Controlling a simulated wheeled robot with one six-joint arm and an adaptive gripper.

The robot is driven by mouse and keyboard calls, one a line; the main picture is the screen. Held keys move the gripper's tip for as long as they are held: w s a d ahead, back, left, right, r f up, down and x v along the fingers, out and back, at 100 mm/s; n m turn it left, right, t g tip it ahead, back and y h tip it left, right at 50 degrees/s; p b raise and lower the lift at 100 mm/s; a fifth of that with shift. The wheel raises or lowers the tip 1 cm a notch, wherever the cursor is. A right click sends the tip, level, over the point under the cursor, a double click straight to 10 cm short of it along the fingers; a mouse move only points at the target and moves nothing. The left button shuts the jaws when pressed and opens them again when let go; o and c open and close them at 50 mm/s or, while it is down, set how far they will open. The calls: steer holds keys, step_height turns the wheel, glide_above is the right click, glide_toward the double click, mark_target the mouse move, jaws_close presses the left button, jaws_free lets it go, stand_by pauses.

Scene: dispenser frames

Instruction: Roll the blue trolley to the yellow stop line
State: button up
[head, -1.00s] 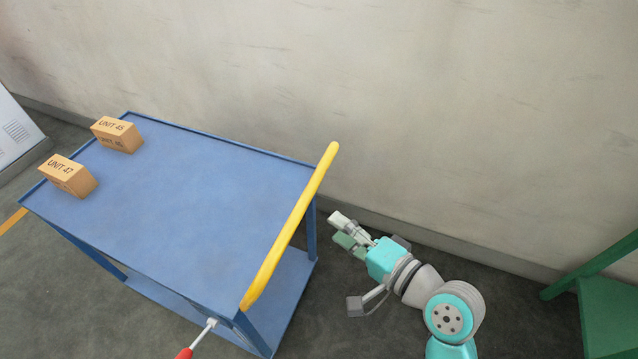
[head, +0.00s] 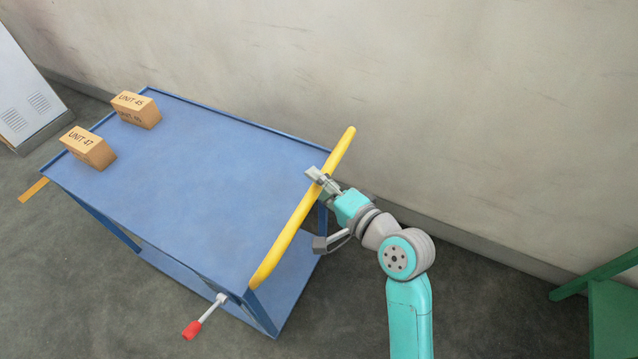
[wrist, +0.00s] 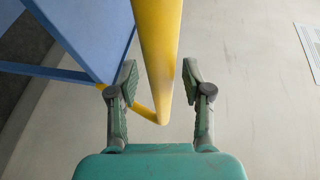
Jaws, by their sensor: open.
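The blue trolley (head: 200,180) stands on the dark floor, with a yellow handle bar (head: 290,236) along its near right end. A lever with a red grip (head: 192,330) sticks out low on its near side. My gripper (head: 318,178) is at the upper part of the handle bar. In the wrist view my gripper (wrist: 158,84) is open, and the yellow bar (wrist: 157,50) runs between its two fingers with gaps on both sides. A piece of the yellow stop line (head: 33,190) shows on the floor past the trolley's far left corner.
Small boxes marked UNIT (head: 90,150) sit at the trolley's far left end. A pale wall (head: 450,110) runs close behind the trolley. A green stand (head: 612,310) is at the right edge, and a white cabinet (head: 25,100) at the left. Floor in front is clear.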

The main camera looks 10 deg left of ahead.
steer(key=shift+c, duration=0.2)
jaws_close()
steer(key=shift+a, duration=0.1)
